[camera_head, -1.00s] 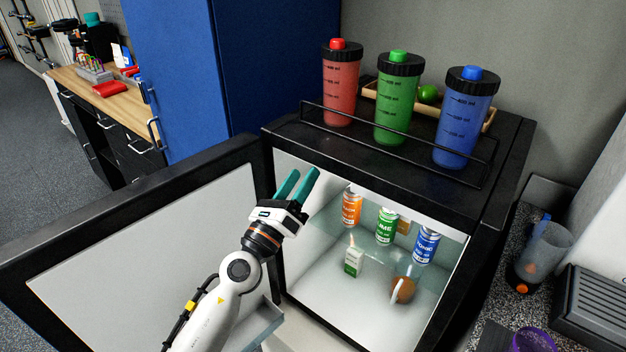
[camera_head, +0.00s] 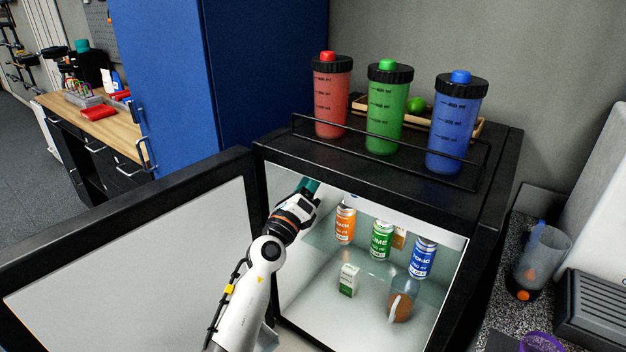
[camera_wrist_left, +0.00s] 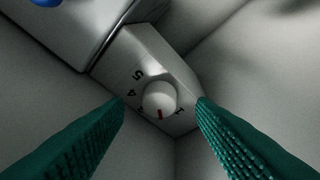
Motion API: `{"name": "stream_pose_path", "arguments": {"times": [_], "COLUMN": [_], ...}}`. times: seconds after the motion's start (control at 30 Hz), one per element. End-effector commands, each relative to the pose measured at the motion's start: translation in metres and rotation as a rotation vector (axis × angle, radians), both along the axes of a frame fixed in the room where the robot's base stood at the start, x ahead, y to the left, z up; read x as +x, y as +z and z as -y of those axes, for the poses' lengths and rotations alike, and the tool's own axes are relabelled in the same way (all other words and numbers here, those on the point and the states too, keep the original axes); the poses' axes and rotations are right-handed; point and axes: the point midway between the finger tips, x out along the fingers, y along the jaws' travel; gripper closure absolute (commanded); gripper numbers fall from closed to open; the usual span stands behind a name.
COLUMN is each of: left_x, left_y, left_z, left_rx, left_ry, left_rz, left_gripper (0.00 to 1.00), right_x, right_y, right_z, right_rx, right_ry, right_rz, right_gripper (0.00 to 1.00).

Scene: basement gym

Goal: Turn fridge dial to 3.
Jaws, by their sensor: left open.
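The fridge dial (camera_wrist_left: 159,97) is a white round knob on a grey angled housing (camera_wrist_left: 148,50) inside the fridge. Its red mark points to the bottom of the left wrist view. The numbers 5 and 4 show left of the knob and a 1 at its lower right; the others are partly hidden or unclear. My left gripper (camera_head: 309,185) reaches into the fridge's upper left. Its teal fingers are open, one on either side of the dial in the wrist view, with nothing between them; contact cannot be told. The dial is hidden in the head view.
The fridge door (camera_head: 130,250) stands open at the left. Orange (camera_head: 345,226), green (camera_head: 381,241) and blue (camera_head: 422,259) cans stand on the glass shelf, right of my gripper. A small carton (camera_head: 348,281) and a brown round item (camera_head: 401,307) sit below. Three bottles stand on top.

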Motion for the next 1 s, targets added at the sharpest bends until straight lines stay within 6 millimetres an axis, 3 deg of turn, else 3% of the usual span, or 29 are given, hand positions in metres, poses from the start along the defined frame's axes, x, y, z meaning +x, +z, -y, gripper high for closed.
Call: {"name": "stream_pose_path", "arguments": {"times": [0.2,0.5,0.77,0.87,1.0], "left_x": [0.015,0.016,0.016,0.016,0.017], "left_y": [0.004,0.005,0.005,0.004,-0.001], "left_z": [0.007,0.008,0.008,0.007,0.006], "left_rx": [0.002,0.001,0.001,0.007,0.088], "left_ry": [0.001,0.001,0.001,0.001,0.001], "left_rz": [0.001,0.000,0.000,0.005,0.065], "left_gripper": [0.49,0.49,0.92,0.94,0.94], "right_x": [0.000,0.000,0.000,0.000,0.000], "right_y": [-0.005,-0.005,-0.005,-0.007,-0.024], "right_z": [0.000,0.000,0.000,0.000,0.000], "right_rx": [0.000,0.000,0.000,0.000,0.000], "right_ry": [0.000,0.000,-0.001,-0.001,-0.001], "right_rz": [0.000,0.000,0.000,0.001,0.000], "right_gripper": [1.00,1.00,1.00,1.00,1.00]}}
